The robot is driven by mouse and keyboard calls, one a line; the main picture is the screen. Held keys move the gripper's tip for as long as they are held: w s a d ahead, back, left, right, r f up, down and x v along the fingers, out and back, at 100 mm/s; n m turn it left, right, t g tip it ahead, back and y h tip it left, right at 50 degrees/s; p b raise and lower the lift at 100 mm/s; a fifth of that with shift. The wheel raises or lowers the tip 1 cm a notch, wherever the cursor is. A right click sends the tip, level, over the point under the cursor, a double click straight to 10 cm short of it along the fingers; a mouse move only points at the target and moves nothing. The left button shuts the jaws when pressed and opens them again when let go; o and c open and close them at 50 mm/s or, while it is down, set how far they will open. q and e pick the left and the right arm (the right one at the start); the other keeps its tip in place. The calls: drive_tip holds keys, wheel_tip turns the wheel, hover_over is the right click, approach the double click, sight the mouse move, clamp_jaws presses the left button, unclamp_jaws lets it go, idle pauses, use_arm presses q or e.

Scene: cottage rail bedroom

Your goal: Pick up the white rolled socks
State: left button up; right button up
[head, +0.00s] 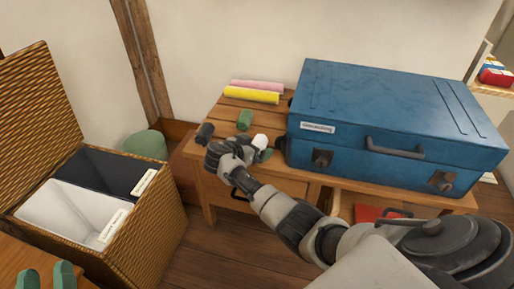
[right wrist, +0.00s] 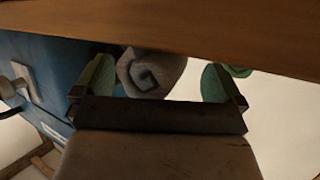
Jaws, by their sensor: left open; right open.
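The white rolled socks (head: 260,141) lie near the front edge of the wooden table, left of the blue suitcase. In the right wrist view their spiral end (right wrist: 152,72) shows between the green fingers of my right gripper (right wrist: 157,84). In the head view the right gripper (head: 254,151) reaches in at the table's front edge, open around the socks, with one finger hidden. I cannot tell whether the fingers touch them. My left gripper (head: 46,274) is open and empty at the bottom left, in front of the wicker hamper.
The blue suitcase (head: 385,115) stands close on the right. A green roll (head: 244,119), a dark roll (head: 205,132), and yellow (head: 251,95) and pink (head: 257,86) rolls lie on the table (head: 222,115). An open two-compartment hamper (head: 155,235) stands at left.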

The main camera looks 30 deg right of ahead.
drive_tip(key=c, duration=0.9)
drive_tip(key=shift+c, duration=0.2)
